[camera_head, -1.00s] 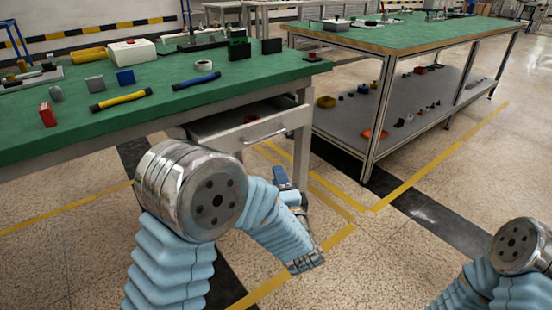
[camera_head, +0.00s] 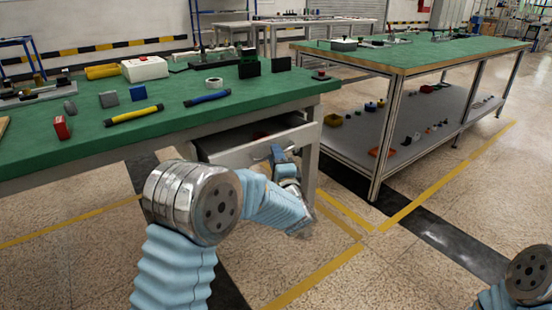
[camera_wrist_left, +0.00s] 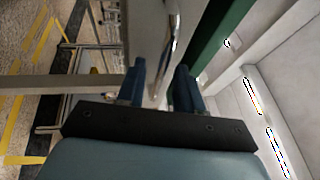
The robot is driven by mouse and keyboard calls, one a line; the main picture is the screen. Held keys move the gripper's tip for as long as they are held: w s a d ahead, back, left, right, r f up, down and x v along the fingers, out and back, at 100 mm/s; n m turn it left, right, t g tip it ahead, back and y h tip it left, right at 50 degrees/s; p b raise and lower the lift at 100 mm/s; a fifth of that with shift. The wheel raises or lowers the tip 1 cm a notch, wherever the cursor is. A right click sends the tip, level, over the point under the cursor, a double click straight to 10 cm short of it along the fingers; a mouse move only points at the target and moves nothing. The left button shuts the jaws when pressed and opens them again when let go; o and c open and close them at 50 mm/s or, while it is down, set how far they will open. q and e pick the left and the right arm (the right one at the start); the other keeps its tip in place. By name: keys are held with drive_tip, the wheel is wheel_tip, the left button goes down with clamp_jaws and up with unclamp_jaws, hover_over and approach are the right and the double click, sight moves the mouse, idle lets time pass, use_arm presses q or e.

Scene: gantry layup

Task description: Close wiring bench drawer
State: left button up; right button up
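The wiring bench drawer (camera_head: 237,157) hangs partly open under the near green-topped bench (camera_head: 165,118), its dark inside showing. My left gripper (camera_head: 277,153) is at the drawer's front, where it hides most of the handle. In the left wrist view my left gripper (camera_wrist_left: 160,75) has its two blue fingers apart. The grey drawer front (camera_wrist_left: 145,35) and its metal handle (camera_wrist_left: 171,45) lie just ahead, the handle in line with the gap. I cannot tell whether the fingers touch it. My right gripper is out of view; only part of my right arm shows.
A second green-topped bench (camera_head: 410,54) with a loaded lower shelf (camera_head: 400,150) stands to the right. Tools, blocks and a white box (camera_head: 145,68) lie on the near bench top. Open floor with yellow lines lies between the benches and in front.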

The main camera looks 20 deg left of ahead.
use_arm(q)
drive_tip(key=shift+c, duration=0.2)
clamp_jaws()
drive_tip(key=shift+w, duration=0.1)
idle(1.2)
